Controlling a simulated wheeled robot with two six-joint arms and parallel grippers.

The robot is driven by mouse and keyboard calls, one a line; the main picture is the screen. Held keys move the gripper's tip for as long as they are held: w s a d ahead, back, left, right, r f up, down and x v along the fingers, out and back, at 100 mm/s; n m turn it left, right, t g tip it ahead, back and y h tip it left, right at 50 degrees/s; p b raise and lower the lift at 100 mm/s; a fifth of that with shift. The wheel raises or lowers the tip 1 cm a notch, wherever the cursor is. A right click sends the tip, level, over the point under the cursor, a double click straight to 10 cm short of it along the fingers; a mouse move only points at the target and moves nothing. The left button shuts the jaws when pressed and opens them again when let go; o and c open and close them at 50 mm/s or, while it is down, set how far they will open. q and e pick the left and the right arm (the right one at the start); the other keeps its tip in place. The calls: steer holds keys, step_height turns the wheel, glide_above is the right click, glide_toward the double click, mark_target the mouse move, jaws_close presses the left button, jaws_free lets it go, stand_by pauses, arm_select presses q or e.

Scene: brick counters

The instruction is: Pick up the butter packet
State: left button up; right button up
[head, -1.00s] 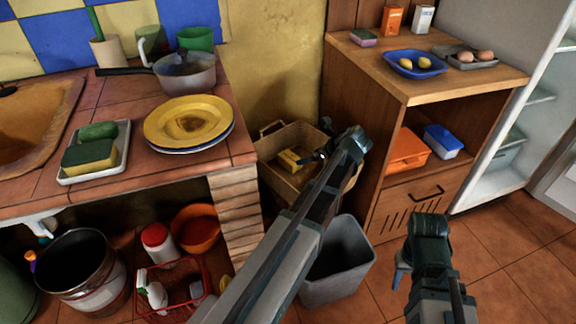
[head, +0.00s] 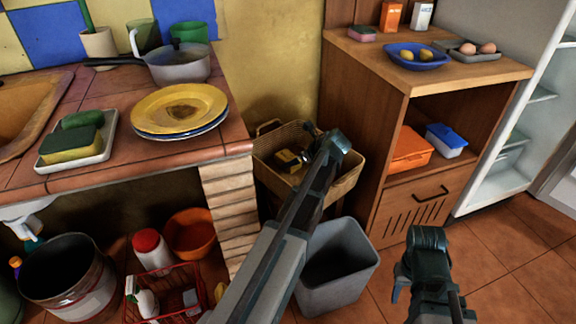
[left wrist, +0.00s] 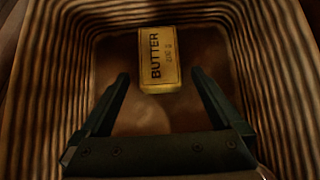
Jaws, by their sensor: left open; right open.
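The butter packet (left wrist: 160,58) is a yellow block with dark lettering, lying on the floor of a wicker basket (left wrist: 62,75) in the left wrist view. My left gripper (left wrist: 158,78) is open, with its two fingers apart below the packet in that picture; nothing is between them. In the head view the packet (head: 287,160) shows small and dark in the basket (head: 347,184), beside my left gripper (head: 312,150), which reaches into it. My right gripper (head: 398,286) is open and empty over the floor at the lower right.
A grey bin (head: 345,290) stands in front of the basket. A wooden cabinet (head: 365,130) is close on the right, and a tiled counter with a brick pillar (head: 230,205) is on the left. A yellow plate (head: 205,98) sits near the counter's edge.

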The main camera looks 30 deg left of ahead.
mark_target(290, 157)
arm_select(q)
steer(key=shift+w+a+f+b, duration=0.25)
steer(key=shift+a+f+b, duration=0.2)
steer(key=shift+a, duration=0.3)
steer(key=shift+w+a+f+b, duration=0.25)
steer(key=shift+a+f+b, duration=0.25)
steer(key=shift+a, duration=0.25)
steer(key=shift+w+a+f+b, duration=0.25)
steer(key=shift+a+f+b, duration=0.2)
steer(key=shift+a, duration=0.3)
steer(key=shift+r, duration=0.1)
steer(key=shift+c, duration=0.3)
jaws_close()
steer(key=shift+r, duration=0.1)
step_height(290, 157, up, 10)
steer(key=p, duration=1)
